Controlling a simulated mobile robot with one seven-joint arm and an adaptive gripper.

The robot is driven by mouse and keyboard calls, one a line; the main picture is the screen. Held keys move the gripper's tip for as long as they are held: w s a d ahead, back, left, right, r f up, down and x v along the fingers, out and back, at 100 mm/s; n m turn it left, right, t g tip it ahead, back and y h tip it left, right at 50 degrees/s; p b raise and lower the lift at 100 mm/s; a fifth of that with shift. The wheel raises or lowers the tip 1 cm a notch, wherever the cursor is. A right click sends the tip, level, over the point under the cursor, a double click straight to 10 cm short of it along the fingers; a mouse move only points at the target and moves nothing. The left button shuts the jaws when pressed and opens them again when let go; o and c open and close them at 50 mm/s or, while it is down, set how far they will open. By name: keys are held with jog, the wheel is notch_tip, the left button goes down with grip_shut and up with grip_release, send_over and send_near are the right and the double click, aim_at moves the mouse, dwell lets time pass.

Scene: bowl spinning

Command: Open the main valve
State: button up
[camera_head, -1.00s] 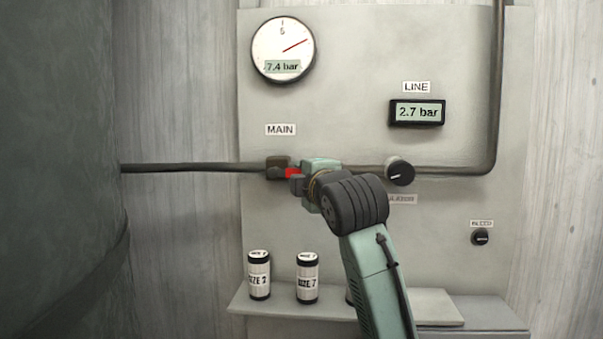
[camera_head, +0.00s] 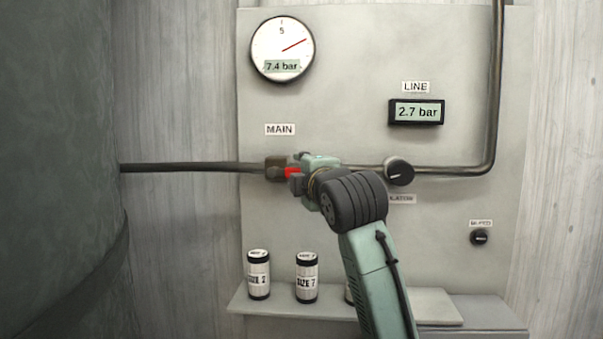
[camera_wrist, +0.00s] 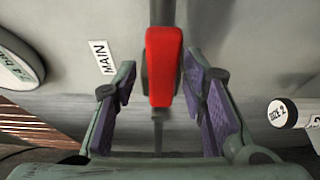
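The main valve's red handle (camera_head: 291,173) is on the pipe below the MAIN label (camera_head: 280,130), beside a dark brown valve body (camera_head: 277,168). In the wrist view the red handle (camera_wrist: 162,65) lies lengthwise in line with the pipe. My gripper (camera_head: 298,172) is at the handle, with one finger above it and one below. In the wrist view my gripper (camera_wrist: 160,84) is open. Its purple-padded fingers stand on either side of the handle, with gaps between pads and handle. My wrist hides part of the pipe to the right.
A round gauge (camera_head: 283,50) reads 7.4 bar and the LINE display (camera_head: 417,112) 2.7 bar. A dark knob (camera_head: 399,172) is just right of my wrist. Labelled cylinders (camera_head: 259,275) stand on the shelf (camera_head: 430,308) below. A large dark tank (camera_head: 55,160) fills the left.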

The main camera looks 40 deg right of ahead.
jog(key=v, duration=1.2)
dwell(0.5)
